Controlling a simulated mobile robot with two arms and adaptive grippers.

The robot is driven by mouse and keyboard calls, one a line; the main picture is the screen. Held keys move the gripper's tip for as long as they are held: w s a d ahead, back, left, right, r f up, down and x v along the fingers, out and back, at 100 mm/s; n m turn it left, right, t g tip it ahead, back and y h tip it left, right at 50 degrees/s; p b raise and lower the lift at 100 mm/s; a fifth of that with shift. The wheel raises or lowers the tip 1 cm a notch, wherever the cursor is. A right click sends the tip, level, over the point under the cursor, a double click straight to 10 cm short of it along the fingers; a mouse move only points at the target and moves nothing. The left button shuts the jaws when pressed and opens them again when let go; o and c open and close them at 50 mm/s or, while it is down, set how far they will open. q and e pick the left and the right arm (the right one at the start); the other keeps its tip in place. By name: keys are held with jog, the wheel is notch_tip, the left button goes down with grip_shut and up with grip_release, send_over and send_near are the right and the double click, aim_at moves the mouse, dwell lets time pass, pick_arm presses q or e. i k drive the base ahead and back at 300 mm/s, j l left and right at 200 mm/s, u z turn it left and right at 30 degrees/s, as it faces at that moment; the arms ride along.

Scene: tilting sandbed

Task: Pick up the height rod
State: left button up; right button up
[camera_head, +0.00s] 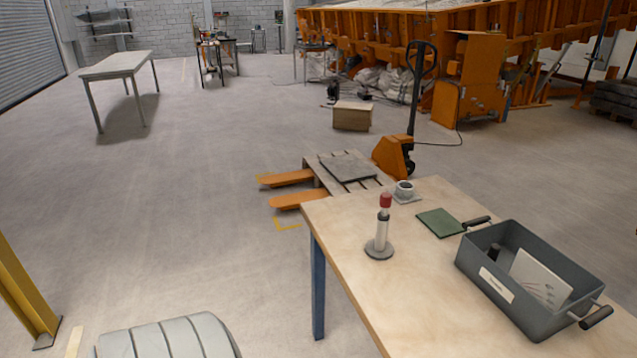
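A short white rod with a red top, which looks like the height rod (382,229), stands upright on a round grey base. It is near the left edge of the light wooden table (408,290), and nothing touches it. Neither of my grippers is in view.
Behind the rod on the table are a small grey cup-like object (404,189) and a green flat-bladed tool (440,222). A grey bin (525,301) holding papers stands to the right. A pallet truck (395,157) with a pallet is behind the table. Open floor lies left.

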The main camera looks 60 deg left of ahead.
aim_at(380, 249)
jog(key=u, duration=1.35)
jog(key=i+j+z, duration=0.1)
jog(key=j, duration=0.2)
